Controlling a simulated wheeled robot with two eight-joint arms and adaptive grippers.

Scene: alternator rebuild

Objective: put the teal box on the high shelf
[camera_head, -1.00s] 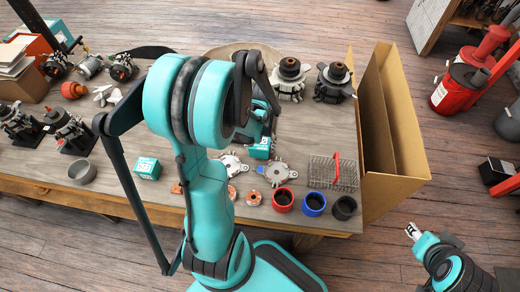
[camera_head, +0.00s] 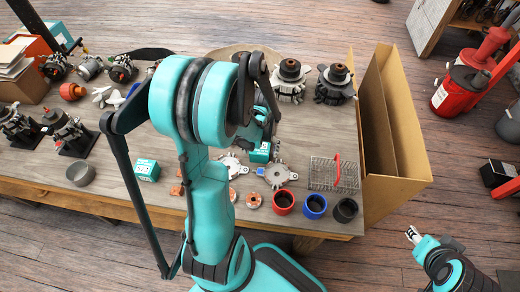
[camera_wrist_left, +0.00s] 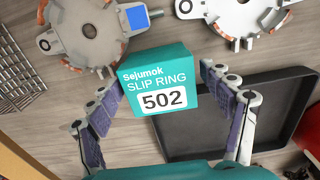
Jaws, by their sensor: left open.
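A teal box (camera_wrist_left: 160,82) labelled "Sejumok SLIP RING 502" shows in the left wrist view, between the spread fingers of my left gripper (camera_wrist_left: 159,84). The fingers are apart, with a gap visible on the right side of the box; contact on the left is unclear. In the head view this box (camera_head: 260,153) sits on the workbench, just below my left gripper (camera_head: 263,128), which is partly hidden by my arm. Another teal box (camera_head: 147,170) stands on the bench further left. My right gripper (camera_head: 413,234) is at the lower right, off the bench; its finger state is unclear. I cannot pick out the high shelf.
A black tray (camera_wrist_left: 215,142) lies beside the box. Metal end frames (camera_head: 279,174), a wire basket (camera_head: 322,176), and red (camera_head: 283,203), blue (camera_head: 314,207) and black cups crowd the front. A tall open cardboard box (camera_head: 402,125) stands at the bench's right end.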

